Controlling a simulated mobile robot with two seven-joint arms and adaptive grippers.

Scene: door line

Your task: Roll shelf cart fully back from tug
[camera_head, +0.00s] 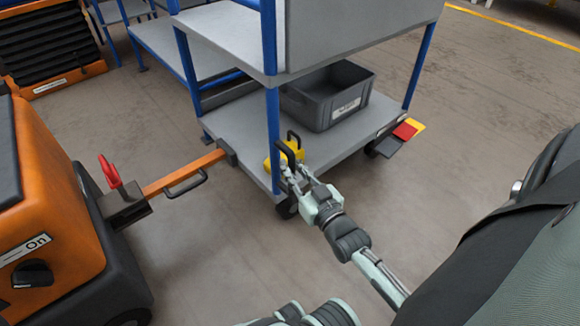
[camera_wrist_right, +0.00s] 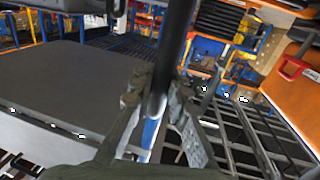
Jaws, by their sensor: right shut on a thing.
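The shelf cart (camera_head: 222,125) has grey shelves on blue posts and stands in the middle of the head view. An orange drawbar (camera_head: 182,173) with a dark loop handle runs from its left side to the hitch (camera_head: 124,206) of the orange tug (camera_head: 48,200). I cannot tell whether the bar's end is inside the hitch. A red lever (camera_head: 110,171) stands up on the hitch. My right gripper (camera_head: 291,172) is shut on the cart's dark handle (camera_head: 292,140), by the near corner post. In the right wrist view the dark handle (camera_wrist_right: 172,50) passes between the fingers. My left gripper is out of view.
A grey bin (camera_head: 318,115) sits on the cart's lower shelf. A yellow part (camera_head: 271,163) is beside the handle. Red and yellow pedals (camera_head: 405,131) stick out at the cart's right corner. Another blue-framed cart (camera_head: 148,32) stands behind. The floor (camera_head: 480,90) to the right is clear.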

